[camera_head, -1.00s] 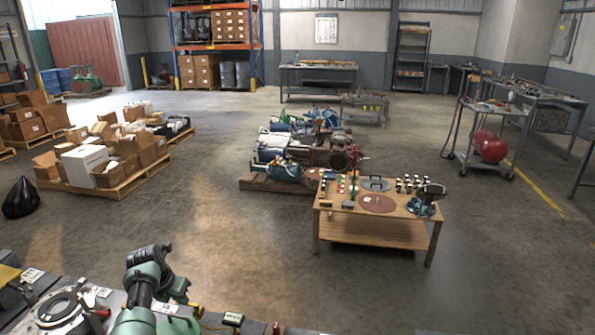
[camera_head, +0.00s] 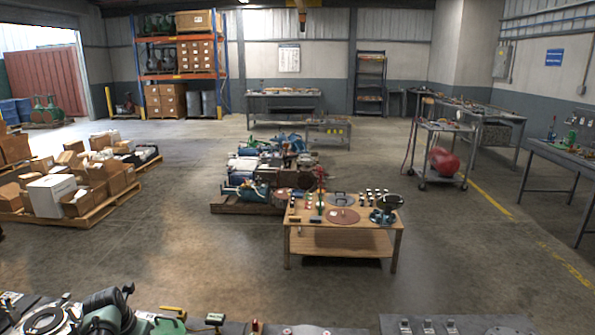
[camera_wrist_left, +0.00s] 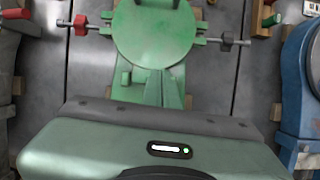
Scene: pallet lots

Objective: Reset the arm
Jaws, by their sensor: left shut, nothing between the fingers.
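My left arm (camera_head: 108,312), green and dark grey, is at the bottom left of the head view, low over the near bench. In the left wrist view the green housing of my left gripper (camera_wrist_left: 160,122) fills the lower part, with a small lit indicator. The gripper is shut and holds nothing; its fingertips are hard to make out. Beyond it a green part with a round disc (camera_wrist_left: 155,32) lies on a grey surface, apparently not held. My right gripper is not in view.
The near bench (camera_head: 235,328) runs along the bottom edge with small parts on it. A wooden table (camera_head: 340,236) with tools stands ahead, before a pallet of machine parts (camera_head: 245,207). Boxes on a pallet (camera_head: 100,205) stand left. Open floor lies between.

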